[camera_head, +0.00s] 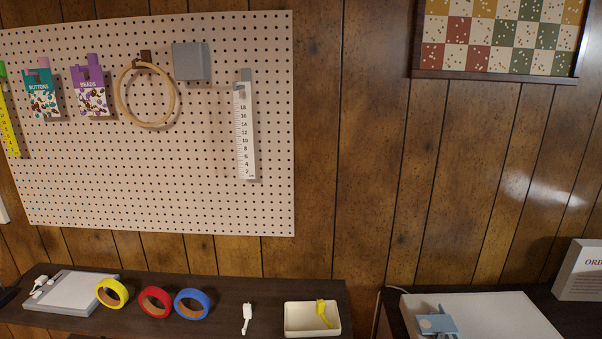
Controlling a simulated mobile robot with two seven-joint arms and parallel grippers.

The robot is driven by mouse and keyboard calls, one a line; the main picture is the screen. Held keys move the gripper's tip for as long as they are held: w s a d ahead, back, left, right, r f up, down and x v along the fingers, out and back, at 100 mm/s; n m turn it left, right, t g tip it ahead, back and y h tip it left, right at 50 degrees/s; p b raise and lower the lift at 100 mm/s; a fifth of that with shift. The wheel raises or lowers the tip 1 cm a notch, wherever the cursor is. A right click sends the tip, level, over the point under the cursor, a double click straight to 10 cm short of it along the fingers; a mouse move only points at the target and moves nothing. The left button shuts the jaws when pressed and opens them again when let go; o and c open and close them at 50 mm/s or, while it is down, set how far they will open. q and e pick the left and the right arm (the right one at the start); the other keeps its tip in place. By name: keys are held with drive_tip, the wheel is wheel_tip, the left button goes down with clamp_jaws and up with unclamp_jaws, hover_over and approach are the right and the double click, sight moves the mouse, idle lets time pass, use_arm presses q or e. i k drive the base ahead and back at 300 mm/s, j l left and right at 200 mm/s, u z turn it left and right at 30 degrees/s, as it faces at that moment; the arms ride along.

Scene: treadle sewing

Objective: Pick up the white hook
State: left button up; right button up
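A small white hook (247,318) lies by itself on the dark shelf, between the blue tape roll and a cream tray. A yellow hook (323,313) lies in the cream tray (291,321) to its right. Small white pieces (41,287) lie at the left end of the shelf, at a flat white-topped box; they are too small to tell exactly. Neither of my grippers can be made out in the head view.
Yellow (102,297), red (146,304) and blue (181,305) tape rolls stand left of the hook. A pegboard (200,205) with hung items is behind. A pale blue object (436,323) sits on a white surface (495,312) at right.

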sight(247, 310)
drive_tip(key=j+z, duration=0.1)
drive_tip(key=z, duration=0.45)
drive_tip(key=k+j+z, duration=0.7)
drive_tip(key=k+j, duration=0.5)
drive_tip(key=k, duration=0.15)
